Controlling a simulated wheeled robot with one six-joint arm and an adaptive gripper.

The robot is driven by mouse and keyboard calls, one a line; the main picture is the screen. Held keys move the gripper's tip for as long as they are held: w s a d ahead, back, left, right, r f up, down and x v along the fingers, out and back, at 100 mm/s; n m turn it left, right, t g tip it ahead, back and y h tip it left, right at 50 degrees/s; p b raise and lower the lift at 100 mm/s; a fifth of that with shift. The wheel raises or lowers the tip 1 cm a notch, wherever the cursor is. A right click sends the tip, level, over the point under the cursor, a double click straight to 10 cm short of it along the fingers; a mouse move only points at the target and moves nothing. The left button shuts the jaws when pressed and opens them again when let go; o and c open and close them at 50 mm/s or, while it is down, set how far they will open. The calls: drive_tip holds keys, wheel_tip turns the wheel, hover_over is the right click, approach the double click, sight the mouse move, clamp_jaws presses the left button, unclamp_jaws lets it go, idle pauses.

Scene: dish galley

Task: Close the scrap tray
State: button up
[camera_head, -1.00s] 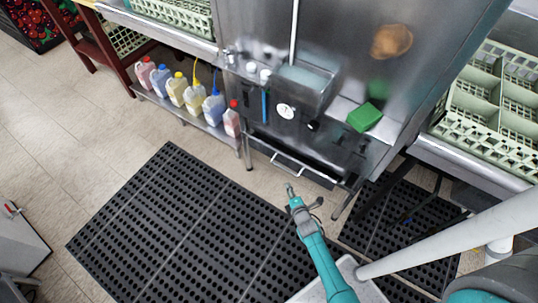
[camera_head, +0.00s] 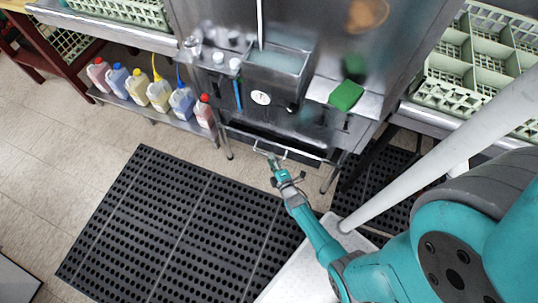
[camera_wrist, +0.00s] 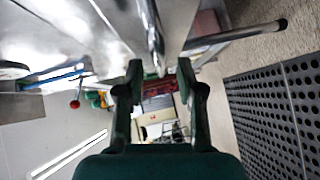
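The scrap tray (camera_head: 262,133) is a dark, low tray under the steel counter, with a pale bar handle (camera_head: 288,153) along its front. It appears to stick out a little; how far is hard to tell. My gripper (camera_head: 273,162) is just in front of the left part of the handle. In the wrist view, my gripper (camera_wrist: 160,72) has its two dark fingers apart, with a shiny metal bar (camera_wrist: 155,45) showing between and beyond the tips. There is space on both sides of the bar, and I cannot tell whether it touches a finger.
Steel counter legs stand on both sides of the tray, including the left leg (camera_head: 226,145). Several coloured jugs (camera_head: 158,94) stand on a low shelf at left. A green sponge (camera_head: 346,95) lies on the counter. A black perforated mat (camera_head: 170,220) covers the floor in front.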

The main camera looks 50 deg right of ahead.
drive_tip(key=shift+x, duration=1.5)
clamp_jaws()
